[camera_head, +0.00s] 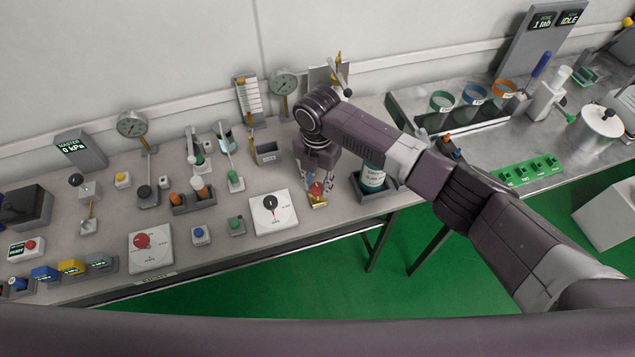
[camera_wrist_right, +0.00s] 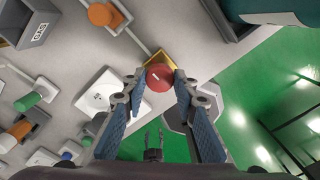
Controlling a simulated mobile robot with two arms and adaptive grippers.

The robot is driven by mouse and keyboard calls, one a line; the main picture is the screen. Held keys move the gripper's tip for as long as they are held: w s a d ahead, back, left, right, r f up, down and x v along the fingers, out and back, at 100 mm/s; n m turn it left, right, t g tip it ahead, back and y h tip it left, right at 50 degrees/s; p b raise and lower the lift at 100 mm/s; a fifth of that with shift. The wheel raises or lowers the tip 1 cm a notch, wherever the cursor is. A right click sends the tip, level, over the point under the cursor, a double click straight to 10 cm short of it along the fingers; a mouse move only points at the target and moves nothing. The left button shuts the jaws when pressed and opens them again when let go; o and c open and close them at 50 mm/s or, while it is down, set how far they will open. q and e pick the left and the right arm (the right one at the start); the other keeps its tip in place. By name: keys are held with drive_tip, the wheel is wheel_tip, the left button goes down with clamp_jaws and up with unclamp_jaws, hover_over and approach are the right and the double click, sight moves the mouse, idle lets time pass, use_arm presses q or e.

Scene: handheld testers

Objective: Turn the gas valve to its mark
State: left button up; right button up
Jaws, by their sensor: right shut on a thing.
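The likely gas valve is a red round knob (camera_head: 316,188) on a brass-yellow base (camera_head: 318,203), near the bench's front edge. In the right wrist view the red knob (camera_wrist_right: 160,77) shows a short white line on its face, and part of its yellow base (camera_wrist_right: 156,60) shows behind it. My right gripper (camera_head: 317,184) reaches down over it from above. In the right wrist view its fingertips (camera_wrist_right: 160,82) are closed on the knob from both sides. A mark on the base cannot be made out.
A white plate with a black dial (camera_head: 287,219) lies just left of the knob; another has a red dial (camera_head: 142,240). A grey bin (camera_head: 267,153) is behind. Green floor (camera_head: 310,270) lies beyond the front edge.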

sight(318, 187)
drive_tip(key=o, duration=1.2)
drive_tip(key=shift+c, duration=0.2)
drive_tip(key=shift+r, duration=0.1)
wheel_tip(318, 187, up, 12)
